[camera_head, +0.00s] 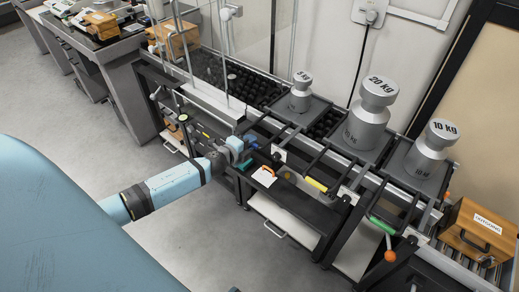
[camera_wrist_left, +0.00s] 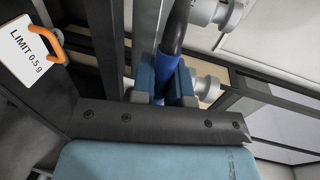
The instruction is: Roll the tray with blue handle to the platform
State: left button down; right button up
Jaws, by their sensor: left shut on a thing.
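My left gripper (camera_head: 236,148) reaches in from the left at the front of the rail bench. In the left wrist view its jaws (camera_wrist_left: 171,82) are closed around the blue handle (camera_wrist_left: 173,62) on a dark bar; in the head view the gripper mostly hides this handle. The dark tray (camera_head: 314,110) under the small 5 kg weight (camera_head: 299,96) appears to be the one this handle belongs to, but the link is not fully clear. I cannot tell which surface is the platform. My right gripper is not in view.
A 20 kg weight (camera_head: 368,122) and a 10 kg weight (camera_head: 428,155) stand on neighbouring trays, near a yellow handle (camera_head: 317,185) and a green handle (camera_head: 382,225). A "LIMIT 0.5 g" card (camera_wrist_left: 32,48) hangs beside the gripper. A wooden box (camera_head: 478,232) stands at right. Floor at left is clear.

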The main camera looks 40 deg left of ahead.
pick_arm(q)
jog(key=w+a+b, duration=0.3)
jog(key=a+b, duration=0.8)
jog(key=a, duration=2.6)
jog(key=shift+a, duration=0.2)
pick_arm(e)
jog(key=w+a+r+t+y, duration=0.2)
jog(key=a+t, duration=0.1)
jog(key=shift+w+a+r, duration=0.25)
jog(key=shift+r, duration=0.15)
pick_arm(q)
jog(key=c, duration=1.1)
grip_release()
jog(key=shift+s, duration=0.2)
